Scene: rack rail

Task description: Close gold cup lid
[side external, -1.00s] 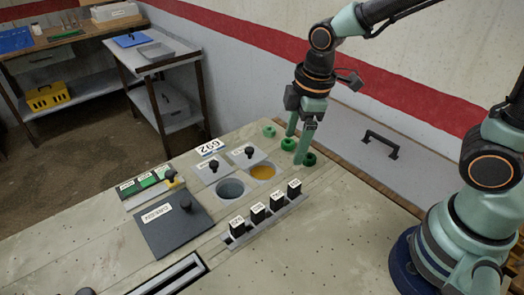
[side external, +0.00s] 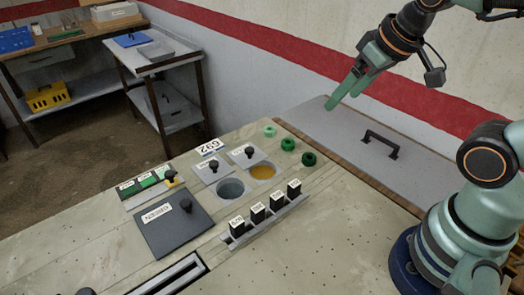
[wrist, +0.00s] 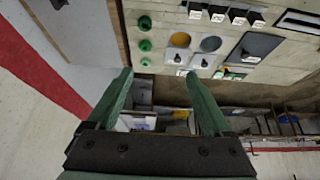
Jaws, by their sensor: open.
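The gold cup (side external: 262,172) is a round well with yellow-gold contents, and its top is uncovered. A grey square lid with a black knob (side external: 248,154) lies behind it, off the opening. In the wrist view the gold cup (wrist: 180,40) shows near the top, with its lid (wrist: 178,57) just below it. My gripper (side external: 339,101) is open and empty, raised high to the right of the cup, apart from everything. In the wrist view its two green fingers (wrist: 159,74) are spread apart.
A grey cup (side external: 230,189) and its lid (side external: 213,169) sit left of the gold cup. Several green rings (side external: 288,144) stand on the right. Black labelled blocks (side external: 257,213) stand in a row in front. A dark plate (side external: 172,226) lies left.

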